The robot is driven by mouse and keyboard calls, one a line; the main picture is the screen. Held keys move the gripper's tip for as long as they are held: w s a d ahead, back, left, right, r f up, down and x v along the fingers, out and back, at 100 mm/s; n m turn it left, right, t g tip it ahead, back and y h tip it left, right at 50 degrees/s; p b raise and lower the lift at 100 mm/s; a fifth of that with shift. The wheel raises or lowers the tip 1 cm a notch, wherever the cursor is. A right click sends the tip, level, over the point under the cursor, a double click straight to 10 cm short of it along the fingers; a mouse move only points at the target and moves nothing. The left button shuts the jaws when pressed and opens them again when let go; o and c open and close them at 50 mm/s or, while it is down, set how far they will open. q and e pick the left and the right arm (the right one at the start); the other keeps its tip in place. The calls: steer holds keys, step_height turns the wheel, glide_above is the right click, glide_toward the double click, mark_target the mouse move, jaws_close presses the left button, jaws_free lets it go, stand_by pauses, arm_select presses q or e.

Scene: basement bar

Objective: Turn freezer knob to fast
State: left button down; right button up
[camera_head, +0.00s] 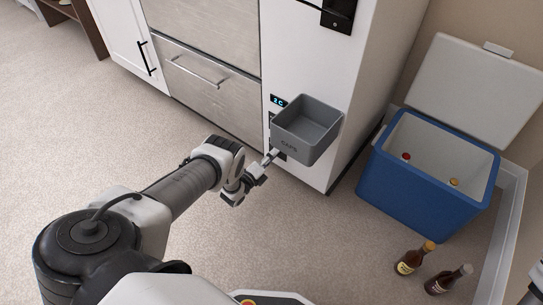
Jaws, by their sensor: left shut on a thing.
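The white freezer front has a narrow control strip with a lit blue display (278,101) reading about 2C. My left gripper (271,158) reaches the lower part of this strip, just below and left of a grey open bin (323,147) on the front. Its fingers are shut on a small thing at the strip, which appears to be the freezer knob. The knob is covered by the fingers, so its setting cannot be read. My right gripper does not show; only a bit of arm is at the lower right edge.
A blue cooler (420,195) with a raised white lid (478,85) stands to the right. Two brown bottles (411,259) (447,280) stand on the floor in front of it. The carpet (110,150) at left is clear.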

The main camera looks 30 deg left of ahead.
arm_select(q)
steer(key=c, duration=0.8)
jaws_free()
steer(key=shift+o, duration=0.2)
steer(key=s, duration=1.2)
steer(key=shift+a, duration=0.45)
